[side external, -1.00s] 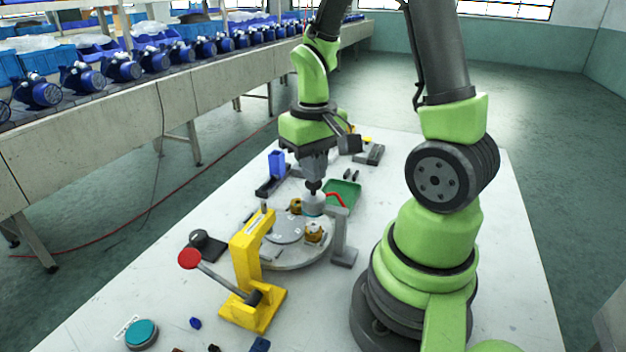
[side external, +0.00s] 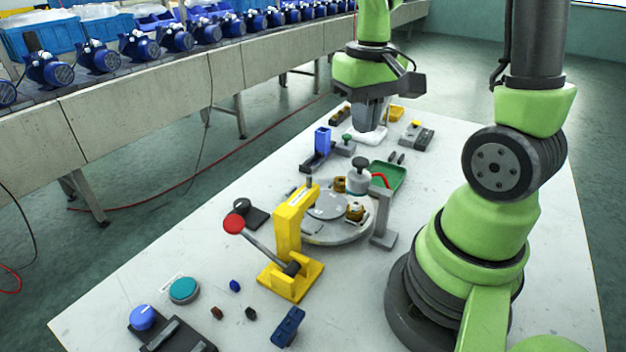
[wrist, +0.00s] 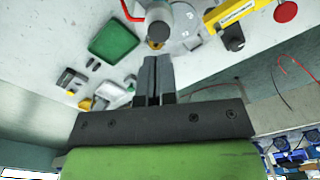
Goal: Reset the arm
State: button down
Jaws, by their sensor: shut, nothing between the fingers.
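My gripper (side external: 368,128) is shut and empty. It hangs above the far part of the white table, and its narrow fingers show together in the wrist view (wrist: 155,62). Below and nearer the camera is a round grey turntable (side external: 330,230) with brass parts on it. A grey cylinder with a dark knob (side external: 359,180) stands at the turntable's far side, apart from my gripper.
A yellow press (side external: 289,245) with a red-knobbed lever stands in front of the turntable. A green tray (side external: 388,175), a blue upright block (side external: 322,142) and a grey post (side external: 382,220) stand around it. A conveyor with blue pumps (side external: 140,45) runs along the left.

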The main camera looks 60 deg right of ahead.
jog(key=s+a+r+n+t+y, duration=0.1)
jog(key=s+a+r+t, duration=0.1)
jog(key=a+r, duration=0.3)
jog(key=s+a+r+n+t+y, duration=0.1)
jog(key=s+a+r+t, duration=0.2)
jog(key=a+r+t, duration=0.2)
jog(key=shift+a, duration=0.85)
